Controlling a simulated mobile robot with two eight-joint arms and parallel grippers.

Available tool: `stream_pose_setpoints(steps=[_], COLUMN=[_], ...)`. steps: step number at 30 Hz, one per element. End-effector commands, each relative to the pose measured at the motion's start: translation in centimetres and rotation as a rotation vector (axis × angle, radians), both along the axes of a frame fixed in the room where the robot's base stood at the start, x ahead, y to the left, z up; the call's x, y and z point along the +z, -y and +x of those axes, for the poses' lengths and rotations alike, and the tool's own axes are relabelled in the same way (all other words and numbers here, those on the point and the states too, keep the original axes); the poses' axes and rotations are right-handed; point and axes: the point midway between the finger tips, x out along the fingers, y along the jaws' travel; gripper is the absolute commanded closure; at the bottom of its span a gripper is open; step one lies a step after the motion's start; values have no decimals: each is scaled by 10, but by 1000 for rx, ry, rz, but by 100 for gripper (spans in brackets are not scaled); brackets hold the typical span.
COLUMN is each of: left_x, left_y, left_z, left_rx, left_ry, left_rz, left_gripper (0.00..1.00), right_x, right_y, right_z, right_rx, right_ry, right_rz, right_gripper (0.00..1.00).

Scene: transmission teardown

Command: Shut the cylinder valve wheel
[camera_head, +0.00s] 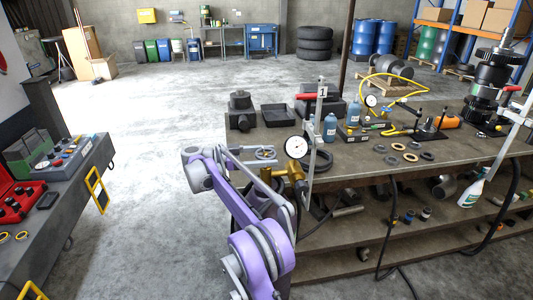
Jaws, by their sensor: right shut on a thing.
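The small valve wheel (266,153) sits at the top of a brass valve body (291,172) on a cylinder (259,202). The cylinder stands at the near left end of the workbench and is partly hidden by my purple right arm. A round white pressure gauge (296,147) is on the valve, just right of the wheel. My right gripper (264,156) reaches in from the left at wheel height. Its two fingers are shut on the wheel, one on the far side and one on the near side. My left gripper is not in view.
The concrete floor between is clear.

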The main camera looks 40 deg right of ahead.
Motion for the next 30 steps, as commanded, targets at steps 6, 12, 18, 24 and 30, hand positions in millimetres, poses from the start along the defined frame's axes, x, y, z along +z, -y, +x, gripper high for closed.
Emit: stream_pose_setpoints(steps=[6,12,18,24,30], left_x=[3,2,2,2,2], left_y=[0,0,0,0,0], left_z=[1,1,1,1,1], left_rx=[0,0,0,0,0], left_ry=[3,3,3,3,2], left_rz=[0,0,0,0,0], left_gripper=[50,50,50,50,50], right_x=[0,0,0,0,0], right_y=[0,0,0,0,1], right_z=[1,0,0,0,0], right_rx=[-19,-19,-19,-19,-19], right_ry=[0,-1,-1,-1,-1], right_rz=[0,-1,-1,-1,-1], right_gripper=[69,69,0,0,0])
